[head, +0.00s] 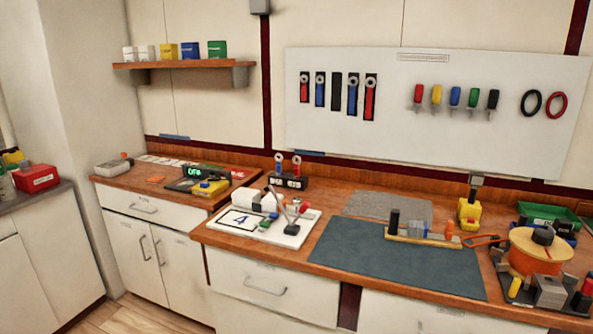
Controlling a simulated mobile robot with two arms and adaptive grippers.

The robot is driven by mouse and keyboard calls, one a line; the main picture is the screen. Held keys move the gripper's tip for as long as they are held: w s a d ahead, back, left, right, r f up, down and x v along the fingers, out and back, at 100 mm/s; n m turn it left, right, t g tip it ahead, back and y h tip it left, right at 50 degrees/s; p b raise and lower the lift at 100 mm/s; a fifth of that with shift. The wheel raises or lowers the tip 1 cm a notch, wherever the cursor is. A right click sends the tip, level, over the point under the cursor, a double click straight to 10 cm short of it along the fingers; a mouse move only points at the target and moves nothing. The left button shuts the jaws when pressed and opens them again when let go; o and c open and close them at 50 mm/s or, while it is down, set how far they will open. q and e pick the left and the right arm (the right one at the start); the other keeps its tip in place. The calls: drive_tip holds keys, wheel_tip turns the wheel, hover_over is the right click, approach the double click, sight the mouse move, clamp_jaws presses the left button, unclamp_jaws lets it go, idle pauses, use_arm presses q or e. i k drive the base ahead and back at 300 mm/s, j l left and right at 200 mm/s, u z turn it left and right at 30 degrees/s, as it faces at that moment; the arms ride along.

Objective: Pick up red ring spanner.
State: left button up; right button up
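Two small upright tools with ring-like tops stand in a black block (288,182) at the back of the wooden counter. The right one is a red tool (297,166), which looks like a ring spanner; the left one is a blue tool (279,168). On the white wall board, a row of black-backed slots holds a red tool (304,90) at the left end, a larger red tool (370,100) at the right end and blue tools between. They may also be spanners, but are too small to tell. Neither of my grippers is in view.
A white board with a "4" card (241,220) and levers stands in front of the black block. A dark mat (390,256) has clear space at its front. An orange reel (538,250) and bins crowd the right end. A yellow-based device (210,187) is on the left counter.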

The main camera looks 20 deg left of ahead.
sight(296, 164)
drive_tip(key=j+z, duration=0.4)
drive_tip(key=j, duration=3.25)
